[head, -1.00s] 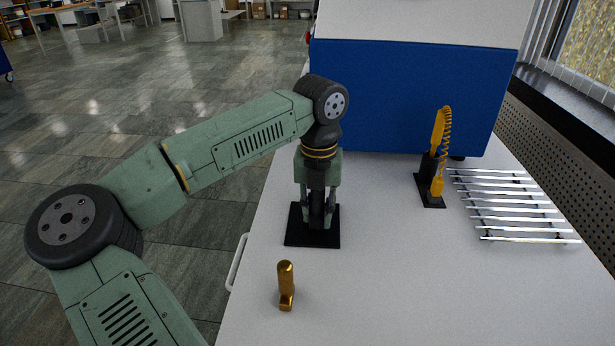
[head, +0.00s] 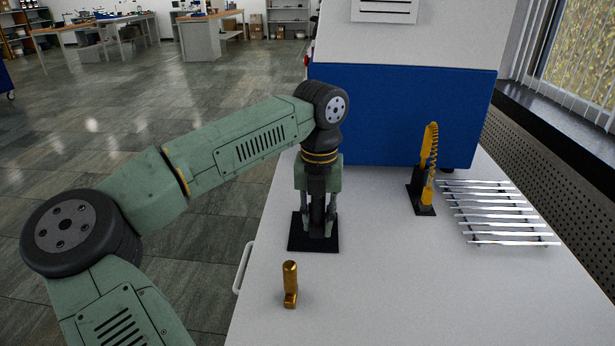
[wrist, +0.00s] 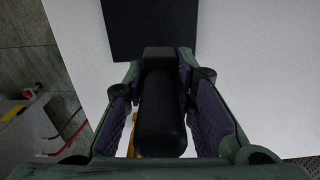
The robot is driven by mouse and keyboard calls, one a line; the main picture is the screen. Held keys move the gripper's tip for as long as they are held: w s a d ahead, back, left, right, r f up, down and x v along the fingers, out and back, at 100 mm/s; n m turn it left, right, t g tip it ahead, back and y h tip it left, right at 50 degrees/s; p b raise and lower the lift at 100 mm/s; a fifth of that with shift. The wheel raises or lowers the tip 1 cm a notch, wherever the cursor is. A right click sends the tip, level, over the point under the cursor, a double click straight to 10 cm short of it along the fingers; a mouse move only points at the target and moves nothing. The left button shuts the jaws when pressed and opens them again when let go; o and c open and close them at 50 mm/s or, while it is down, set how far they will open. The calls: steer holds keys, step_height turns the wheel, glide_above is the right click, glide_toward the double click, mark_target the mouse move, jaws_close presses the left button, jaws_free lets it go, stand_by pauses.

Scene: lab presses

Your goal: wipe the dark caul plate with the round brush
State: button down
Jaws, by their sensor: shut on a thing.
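The dark caul plate (head: 300,241) is a flat black square on the white table, near its left edge. It also shows at the top of the wrist view (wrist: 140,30). My gripper (head: 318,229) points down over the plate. In the wrist view its pads (wrist: 160,112) are shut on a black, rounded piece (wrist: 160,120), which I take to be the round brush. The brush's lower end is hidden or lost against the black plate, so I cannot tell whether it touches.
A brass-coloured upright piece (head: 290,284) stands in front of the plate. Behind is a large blue and white machine (head: 400,115). To the right are a yellow coiled tool on a black stand (head: 426,175) and a silver slatted rack (head: 500,213). The table's middle is clear.

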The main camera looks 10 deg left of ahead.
mark_target(318, 204)
steer(key=shift+r+p, duration=0.95)
steer(key=shift+r, duration=1)
